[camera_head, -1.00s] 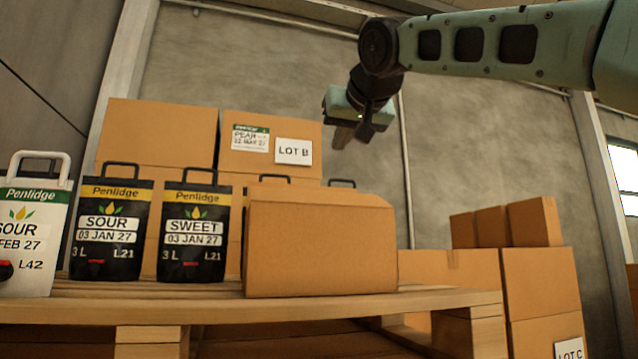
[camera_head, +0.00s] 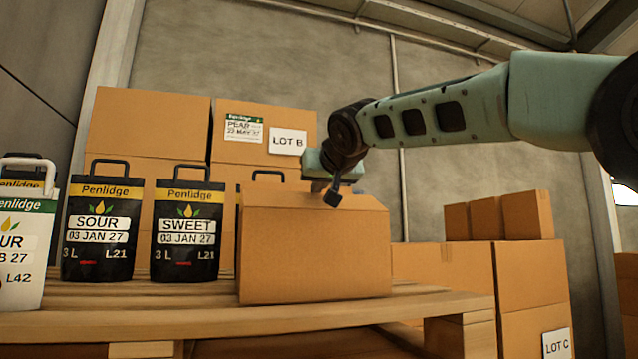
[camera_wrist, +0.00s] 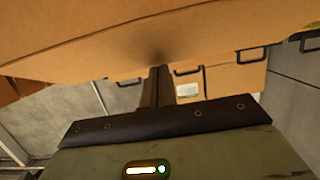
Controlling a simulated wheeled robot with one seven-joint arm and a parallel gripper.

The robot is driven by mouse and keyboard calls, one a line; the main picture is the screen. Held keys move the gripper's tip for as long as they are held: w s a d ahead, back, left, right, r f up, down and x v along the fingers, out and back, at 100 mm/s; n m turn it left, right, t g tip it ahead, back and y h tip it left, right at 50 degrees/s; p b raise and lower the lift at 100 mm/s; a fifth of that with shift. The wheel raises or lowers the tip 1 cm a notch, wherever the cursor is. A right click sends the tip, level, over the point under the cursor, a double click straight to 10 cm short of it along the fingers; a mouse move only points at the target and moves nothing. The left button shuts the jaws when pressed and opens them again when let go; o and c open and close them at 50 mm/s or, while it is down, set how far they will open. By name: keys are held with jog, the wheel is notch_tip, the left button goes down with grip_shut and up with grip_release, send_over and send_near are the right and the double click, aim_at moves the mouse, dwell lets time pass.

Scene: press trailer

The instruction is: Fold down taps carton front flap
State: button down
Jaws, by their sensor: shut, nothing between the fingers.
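The brown carton (camera_head: 315,255), which I take for the taps carton, stands on the pallet with its plain front facing me. A flap (camera_head: 350,201) slopes back along its top front edge in the head view. My gripper (camera_head: 318,187) is low over the carton's top, its fingers partly hidden. In the wrist view my gripper (camera_wrist: 156,75) is shut and empty, its tips at a broad cardboard face (camera_wrist: 160,35) with a shadow beside them. I cannot tell whether they touch it.
The carton stands on a wooden pallet (camera_head: 130,325). Taller cartons (camera_head: 150,130) are stacked behind. More cartons (camera_head: 530,275) stand at the right.

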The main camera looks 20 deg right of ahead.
aim_at(316, 196)
jog(key=shift+w+f+b, duration=0.25)
jog(key=shift+w+b, duration=0.1)
jog(key=shift+b, duration=0.15)
dwell(0.3)
jog(key=shift+w+f, duration=0.2)
jog(key=shift+w, duration=0.05)
jog(key=shift+w+p, duration=0.25)
jog(key=shift+p, duration=0.3)
jog(key=shift+w+f+g+p, duration=0.3)
jog(key=shift+g+p, duration=0.2)
jog(key=shift+g, duration=0.3)
jog(key=shift+w+f, duration=0.15)
jog(key=shift+f, duration=0.4)
jog(key=shift+r, duration=0.15)
